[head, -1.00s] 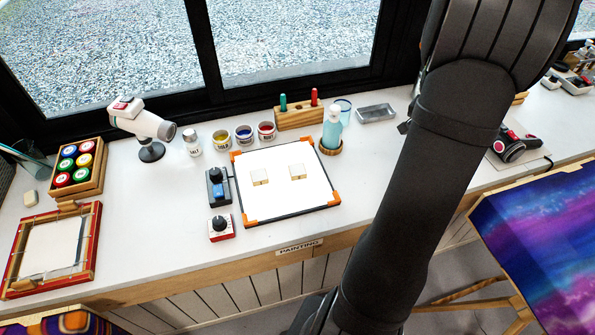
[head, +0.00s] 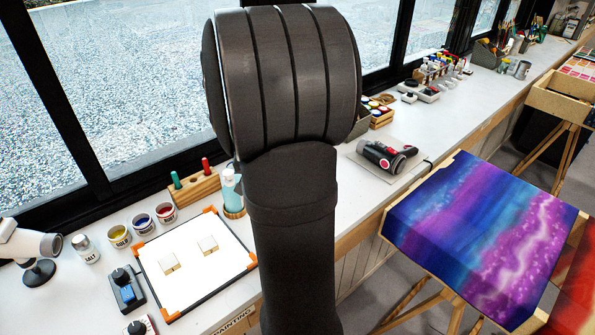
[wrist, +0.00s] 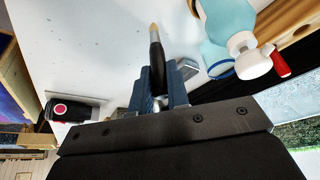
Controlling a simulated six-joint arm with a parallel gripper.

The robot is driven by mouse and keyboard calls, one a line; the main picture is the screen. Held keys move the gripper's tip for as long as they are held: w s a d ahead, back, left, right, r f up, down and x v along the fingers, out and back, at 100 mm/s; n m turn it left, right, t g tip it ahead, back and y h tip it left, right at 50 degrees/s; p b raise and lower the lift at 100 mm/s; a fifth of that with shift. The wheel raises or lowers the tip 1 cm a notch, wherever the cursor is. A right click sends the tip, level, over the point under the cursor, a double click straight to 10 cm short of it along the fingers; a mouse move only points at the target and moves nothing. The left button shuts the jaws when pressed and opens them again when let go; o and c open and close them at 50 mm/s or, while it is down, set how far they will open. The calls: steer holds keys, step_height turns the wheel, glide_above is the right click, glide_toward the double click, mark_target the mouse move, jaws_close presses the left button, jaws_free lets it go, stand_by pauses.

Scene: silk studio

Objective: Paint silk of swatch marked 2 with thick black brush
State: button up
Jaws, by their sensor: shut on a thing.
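My gripper (wrist: 155,85) shows in the wrist view with its blue fingers shut on a black brush (wrist: 155,42). The brush has a pale tip that points away from the gripper, over the white bench. In the head view the gripper and brush are hidden behind my dark arm. Two small pale swatches, a nearer one (head: 170,263) and a farther one (head: 208,245), lie on a white board (head: 190,280) with orange corners. I cannot read a number on either swatch.
Paint jars in yellow (head: 118,236), blue (head: 142,223) and red (head: 165,212) stand behind the board. A light blue bottle (wrist: 228,22) and a red-handled tool (wrist: 280,65) are close right of the brush. A black and red device (head: 385,155) lies right of my arm.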

steer(key=s+a+r+n+y, duration=0.2)
steer(key=s+a+n, duration=0.3)
steer(key=s+a, duration=0.95)
steer(key=shift+g, duration=0.4)
steer(key=shift+s+d+f, duration=0.15)
steer(key=shift+d+f, duration=0.15)
steer(key=shift+f, duration=0.45)
steer(key=shift+s+d+f, duration=0.2)
steer(key=shift+d+f, duration=0.05)
steer(key=shift+f, duration=0.45)
steer(key=shift+s+d+f, duration=0.15)
steer(key=shift+d+f, duration=0.15)
steer(key=shift+f, duration=0.45)
steer(key=shift+w+d, duration=0.45)
steer(key=shift+d, duration=0.05)
steer(key=shift+a+r, duration=0.1)
steer(key=shift+r, duration=2.75)
